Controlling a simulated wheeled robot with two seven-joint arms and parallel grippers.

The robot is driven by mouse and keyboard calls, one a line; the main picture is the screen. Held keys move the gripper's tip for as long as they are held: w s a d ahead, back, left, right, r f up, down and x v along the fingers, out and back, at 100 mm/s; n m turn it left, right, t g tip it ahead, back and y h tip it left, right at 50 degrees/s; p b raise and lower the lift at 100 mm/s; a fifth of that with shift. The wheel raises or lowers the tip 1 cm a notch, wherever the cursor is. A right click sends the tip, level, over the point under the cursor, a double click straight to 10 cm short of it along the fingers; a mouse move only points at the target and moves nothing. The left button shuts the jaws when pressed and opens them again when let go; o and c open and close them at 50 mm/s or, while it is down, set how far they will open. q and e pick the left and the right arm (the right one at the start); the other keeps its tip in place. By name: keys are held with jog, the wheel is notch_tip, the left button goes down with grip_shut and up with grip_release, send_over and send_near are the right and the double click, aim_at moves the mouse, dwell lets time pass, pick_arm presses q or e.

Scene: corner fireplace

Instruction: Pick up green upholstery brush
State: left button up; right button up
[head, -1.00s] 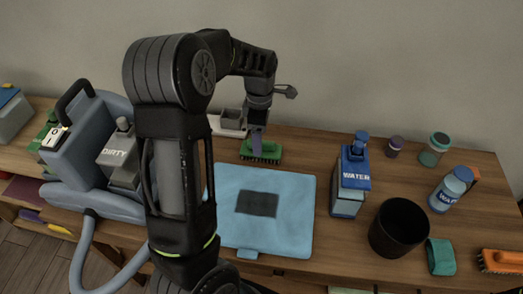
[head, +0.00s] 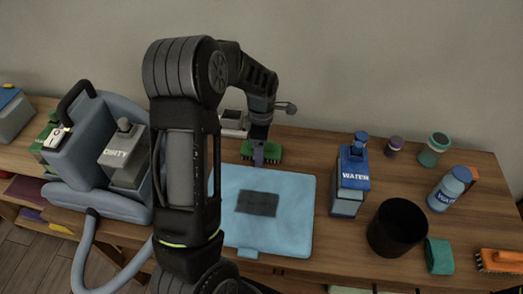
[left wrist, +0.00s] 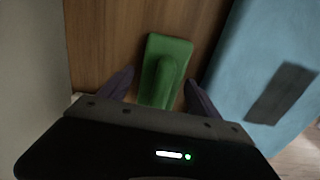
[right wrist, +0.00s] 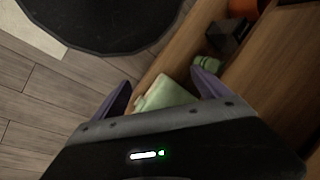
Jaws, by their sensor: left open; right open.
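The green upholstery brush (head: 272,152) lies on the wooden table behind the light blue mat. In the left wrist view the brush (left wrist: 166,68) shows its green back and raised handle, and its near end lies between my fingers. My left gripper (head: 258,157) reaches down over the brush; in its wrist view the left gripper (left wrist: 158,88) is open, with one finger on each side of the brush. I cannot tell whether the fingers touch it. My right gripper (right wrist: 162,90) is open and low, with a pale green object (right wrist: 165,95) visible beyond its fingers.
The blue mat (head: 290,215) with a dark patch lies in front of the brush. A grey-blue machine (head: 85,150) stands at left. A wall is behind.

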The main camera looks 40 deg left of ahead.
pick_arm(q)
jog(key=shift+c, duration=0.4)
jog(key=c, duration=1.5)
jog(key=shift+o, duration=0.2)
jog(key=shift+r, duration=0.15)
notch_tip(320, 180, up, 10)
jog(key=shift+f, duration=0.1)
jog(key=o, duration=0.9)
jog(key=shift+c, duration=0.2)
jog(key=c, duration=0.6)
jog(key=shift+a, duration=0.1)
